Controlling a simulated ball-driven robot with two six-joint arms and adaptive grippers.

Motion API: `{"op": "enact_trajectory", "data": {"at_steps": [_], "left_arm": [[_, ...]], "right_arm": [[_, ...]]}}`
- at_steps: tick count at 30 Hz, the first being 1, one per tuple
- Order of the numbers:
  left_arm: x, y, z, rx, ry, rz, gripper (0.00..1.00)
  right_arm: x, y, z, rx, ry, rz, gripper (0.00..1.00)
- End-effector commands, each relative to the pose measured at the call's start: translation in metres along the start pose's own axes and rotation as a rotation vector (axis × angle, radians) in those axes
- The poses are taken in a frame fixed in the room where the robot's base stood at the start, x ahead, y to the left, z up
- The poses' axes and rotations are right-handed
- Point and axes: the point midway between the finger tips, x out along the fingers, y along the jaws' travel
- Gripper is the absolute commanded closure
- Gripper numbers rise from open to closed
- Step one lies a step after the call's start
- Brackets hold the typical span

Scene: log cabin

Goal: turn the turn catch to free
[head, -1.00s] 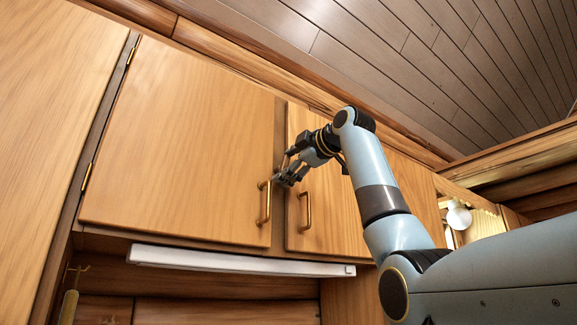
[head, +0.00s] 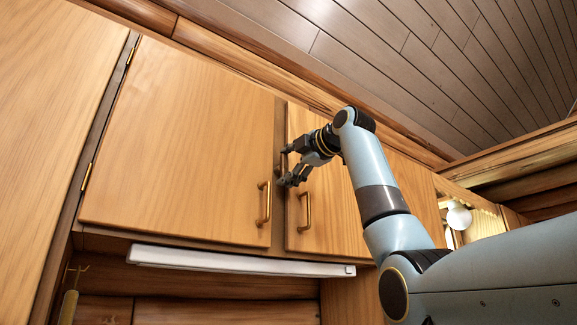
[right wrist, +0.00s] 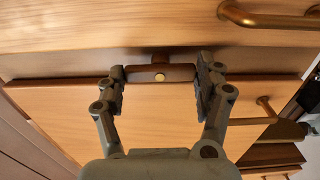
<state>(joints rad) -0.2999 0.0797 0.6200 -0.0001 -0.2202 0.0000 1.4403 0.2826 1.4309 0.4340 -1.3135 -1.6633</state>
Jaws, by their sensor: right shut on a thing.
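The turn catch (right wrist: 142,74) is a short brown bar with a brass screw at its middle. In the right wrist view it lies along the strip between two cupboard doors, parallel to their edges. My right gripper (right wrist: 160,73) is shut on it, one finger at each end of the bar. In the head view my right gripper (head: 283,167) is at the gap between the left door (head: 180,140) and the right door (head: 330,215), its fingers one above the other. The catch itself is hard to make out there. My left gripper is not in view.
Brass handles stand out just below my right gripper, one on the left door (head: 264,203) and one on the right door (head: 304,211). Both doors look closed. A white light bar (head: 235,261) runs under the cupboard. The wooden ceiling slopes above.

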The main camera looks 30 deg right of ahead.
Motion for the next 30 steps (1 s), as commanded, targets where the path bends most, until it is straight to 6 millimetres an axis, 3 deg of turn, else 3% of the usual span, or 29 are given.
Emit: {"op": "enact_trajectory", "data": {"at_steps": [2,3,9,20,30], "left_arm": [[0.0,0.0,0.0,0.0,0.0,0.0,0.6],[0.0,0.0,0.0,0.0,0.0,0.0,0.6],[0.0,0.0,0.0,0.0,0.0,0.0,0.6],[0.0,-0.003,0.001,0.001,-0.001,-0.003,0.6],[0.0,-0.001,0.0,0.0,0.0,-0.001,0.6]], "right_arm": [[0.001,-0.002,0.0,-0.002,0.001,-0.004,0.62],[0.001,-0.002,0.0,-0.002,0.001,-0.004,0.27],[0.001,-0.001,0.0,-0.001,0.001,-0.003,0.04],[-0.007,-0.001,0.001,0.0,-0.001,-0.001,0.04],[-0.078,0.0,0.001,-0.003,-0.002,0.001,0.04]]}}
